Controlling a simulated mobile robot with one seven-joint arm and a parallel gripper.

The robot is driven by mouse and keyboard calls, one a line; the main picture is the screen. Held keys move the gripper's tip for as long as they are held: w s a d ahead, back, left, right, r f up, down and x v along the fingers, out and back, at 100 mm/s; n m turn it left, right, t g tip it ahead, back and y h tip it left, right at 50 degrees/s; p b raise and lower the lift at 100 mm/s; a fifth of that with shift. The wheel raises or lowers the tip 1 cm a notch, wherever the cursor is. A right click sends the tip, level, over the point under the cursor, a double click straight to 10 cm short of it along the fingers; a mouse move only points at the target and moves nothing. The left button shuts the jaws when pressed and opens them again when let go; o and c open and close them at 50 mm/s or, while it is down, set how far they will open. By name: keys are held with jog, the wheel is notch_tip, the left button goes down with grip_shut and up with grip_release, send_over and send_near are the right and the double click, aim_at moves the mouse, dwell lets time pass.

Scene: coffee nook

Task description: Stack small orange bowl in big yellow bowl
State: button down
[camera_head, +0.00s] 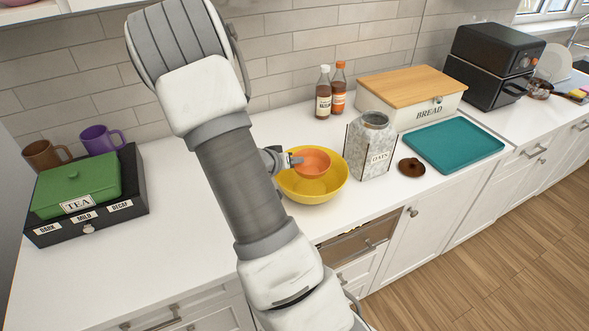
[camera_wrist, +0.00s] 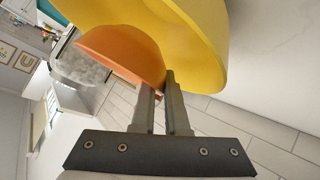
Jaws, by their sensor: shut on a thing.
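The big yellow bowl (camera_head: 316,193) stands on the white counter, partly behind my arm. The small orange bowl (camera_head: 314,162) is over or within the yellow bowl's opening; I cannot tell if it touches the bottom. My gripper (camera_head: 294,159) is at the left rim of the orange bowl. In the wrist view, my gripper's fingers (camera_wrist: 161,82) are close together on the rim of the orange bowl (camera_wrist: 120,48), with the yellow bowl (camera_wrist: 190,35) beside and around it.
An oats jar (camera_head: 369,148) stands right of the yellow bowl, with a brown lid (camera_head: 411,167) and a teal tray (camera_head: 453,145) farther right. Two bottles (camera_head: 331,90) and a bread box (camera_head: 411,97) stand behind. A tea box (camera_head: 80,195) is at left.

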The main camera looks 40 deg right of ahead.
jog(key=shift+f, duration=1.5)
jog(key=shift+f+b, duration=0.5)
jog(key=shift+f, duration=0.15)
jog(key=c, duration=1.2)
grip_release()
